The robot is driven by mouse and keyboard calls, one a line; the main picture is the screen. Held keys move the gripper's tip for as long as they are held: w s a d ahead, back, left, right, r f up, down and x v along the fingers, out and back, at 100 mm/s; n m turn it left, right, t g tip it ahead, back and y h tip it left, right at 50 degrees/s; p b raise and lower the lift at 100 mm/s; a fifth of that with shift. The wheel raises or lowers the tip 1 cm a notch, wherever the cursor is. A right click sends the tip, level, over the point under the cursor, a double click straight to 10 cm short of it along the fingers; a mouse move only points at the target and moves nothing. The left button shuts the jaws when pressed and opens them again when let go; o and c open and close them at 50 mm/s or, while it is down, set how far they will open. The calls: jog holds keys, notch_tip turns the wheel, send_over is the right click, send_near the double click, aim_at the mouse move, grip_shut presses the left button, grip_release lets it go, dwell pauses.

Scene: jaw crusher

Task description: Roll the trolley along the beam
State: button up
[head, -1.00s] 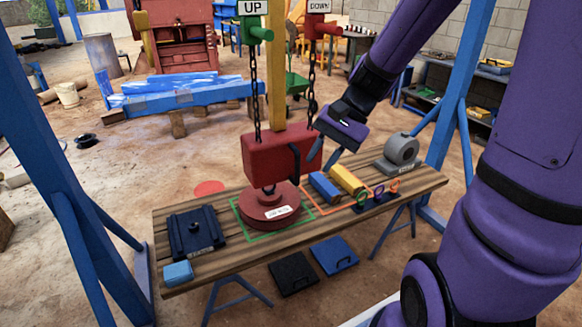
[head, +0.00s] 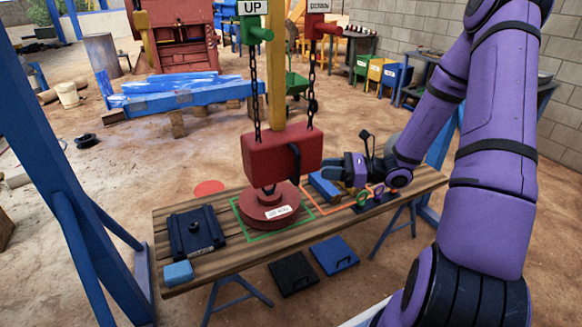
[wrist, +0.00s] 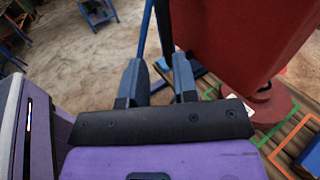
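A red hoist block (head: 283,150) hangs on two chains over a round red weight (head: 270,207) on the wooden bench; it fills the upper right of the wrist view (wrist: 235,40). A black handle (head: 295,162) is on the block's front right. My gripper (head: 328,173) is just right of the block, above the bench, pointing left. In the wrist view its two blue-grey fingers (wrist: 157,68) are apart, with nothing between them. I cannot tell whether it touches the block.
A green UP handle (head: 257,32) and a red handle (head: 322,29) are above the block. The bench (head: 225,258) holds a dark blue plate (head: 195,232), a light blue block (head: 178,273) and colored rings (head: 377,190). A blue post (head: 65,190) stands left.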

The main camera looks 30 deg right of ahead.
aim_at(291, 167)
jog(key=shift+m+t, duration=0.3)
jog(key=x, duration=1)
jog(key=shift+w+a+f, duration=0.1)
jog(key=shift+w+f, duration=0.1)
jog(key=shift+w, duration=0.15)
grip_shut()
